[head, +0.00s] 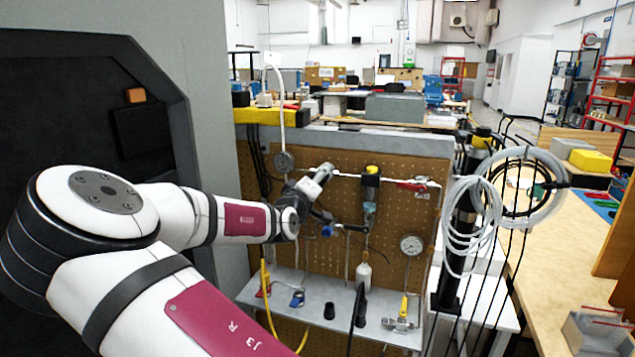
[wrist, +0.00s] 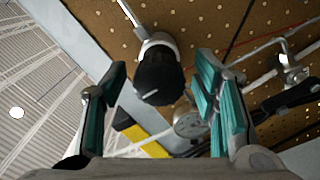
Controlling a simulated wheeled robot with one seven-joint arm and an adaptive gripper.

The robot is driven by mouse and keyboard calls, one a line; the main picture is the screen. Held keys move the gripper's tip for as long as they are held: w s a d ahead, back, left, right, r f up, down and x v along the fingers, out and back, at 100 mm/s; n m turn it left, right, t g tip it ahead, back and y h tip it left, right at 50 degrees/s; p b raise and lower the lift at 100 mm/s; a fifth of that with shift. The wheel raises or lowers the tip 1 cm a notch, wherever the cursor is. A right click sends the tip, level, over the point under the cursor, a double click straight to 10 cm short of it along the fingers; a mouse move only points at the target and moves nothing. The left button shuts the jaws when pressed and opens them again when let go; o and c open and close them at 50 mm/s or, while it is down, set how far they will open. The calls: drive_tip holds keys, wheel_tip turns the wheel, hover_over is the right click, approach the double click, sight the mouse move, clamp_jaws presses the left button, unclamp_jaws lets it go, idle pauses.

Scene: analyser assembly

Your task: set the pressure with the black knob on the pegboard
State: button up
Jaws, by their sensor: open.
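The black knob (wrist: 160,77) shows in the wrist view. It sits on a white fitting in front of the brown pegboard (wrist: 215,18). My gripper (wrist: 160,82) is open, with one teal-padded finger to the left of the knob and the other to the right. A gap shows on each side, and I see no contact. In the head view my gripper (head: 308,205) is up near the pegboard (head: 335,163), at the left part of the white pipe line. There the arm and gripper crowd the knob, and I cannot make it out clearly.
A round gauge (head: 283,160) hangs just left of the pipe line, and another gauge (head: 412,244) sits lower right. A yellow-topped unit (head: 371,178) and a red-handled valve (head: 412,186) are to the right. A grey shelf (head: 385,335) with small parts juts out below.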

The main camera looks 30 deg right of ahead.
drive_tip(key=c, duration=1.2)
drive_tip(key=shift+o, duration=0.2)
